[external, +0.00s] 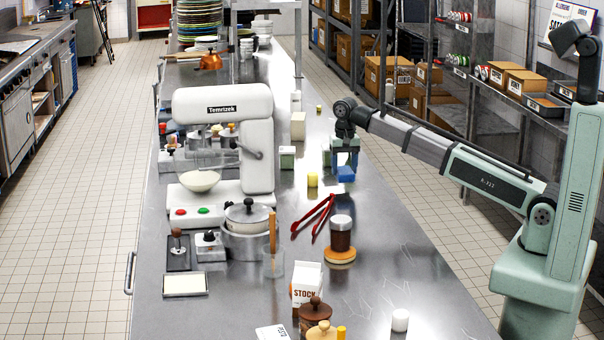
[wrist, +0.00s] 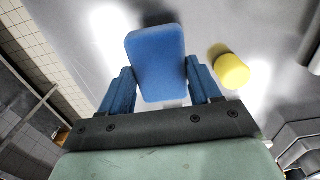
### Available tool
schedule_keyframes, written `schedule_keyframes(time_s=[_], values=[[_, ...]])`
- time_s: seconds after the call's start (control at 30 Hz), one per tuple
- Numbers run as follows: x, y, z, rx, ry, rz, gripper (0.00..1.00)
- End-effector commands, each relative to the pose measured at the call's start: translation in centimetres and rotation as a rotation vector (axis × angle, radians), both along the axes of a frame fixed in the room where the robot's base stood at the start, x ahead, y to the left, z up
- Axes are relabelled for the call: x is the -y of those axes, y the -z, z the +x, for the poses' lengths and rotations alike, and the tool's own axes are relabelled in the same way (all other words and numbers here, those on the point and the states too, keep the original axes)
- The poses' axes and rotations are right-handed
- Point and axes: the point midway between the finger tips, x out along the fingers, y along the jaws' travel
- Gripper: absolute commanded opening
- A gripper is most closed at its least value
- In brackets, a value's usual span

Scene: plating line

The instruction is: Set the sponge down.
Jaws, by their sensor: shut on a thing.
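The blue sponge (wrist: 157,62) is held between the two blue fingers of my gripper (wrist: 160,88) in the wrist view. In the external view the sponge (external: 346,174) shows just below my gripper (external: 345,158), over the right part of the steel counter (external: 400,265). The gripper is shut on it. A dark shadow lies by the sponge's far end in the wrist view. I cannot tell whether the sponge touches the counter.
A yellow cylinder (external: 312,180) stands just left of the sponge; it also shows in the wrist view (wrist: 232,70). Red tongs (external: 314,217) and a dark jar (external: 340,235) are nearer the camera. A big white mixer (external: 225,140) stands left. The front right counter is mostly clear.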

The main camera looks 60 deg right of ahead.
Motion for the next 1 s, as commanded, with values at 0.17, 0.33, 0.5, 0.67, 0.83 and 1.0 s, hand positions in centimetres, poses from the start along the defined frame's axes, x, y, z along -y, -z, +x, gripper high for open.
schedule_keyframes(time_s=[0.17,0.33,0.5,0.67,0.83,1.0], values=[[0.0,2.2,-0.1,-0.003,0.000,0.000,0.34],[0.0,3.2,0.0,0.000,0.000,0.000,0.34],[0.0,3.1,0.0,0.000,0.000,0.000,0.34],[0.0,3.4,0.0,-0.001,0.000,0.000,0.34],[0.0,3.4,0.0,0.000,0.000,0.000,0.79],[0.0,3.4,0.0,0.000,0.000,0.000,0.88]])
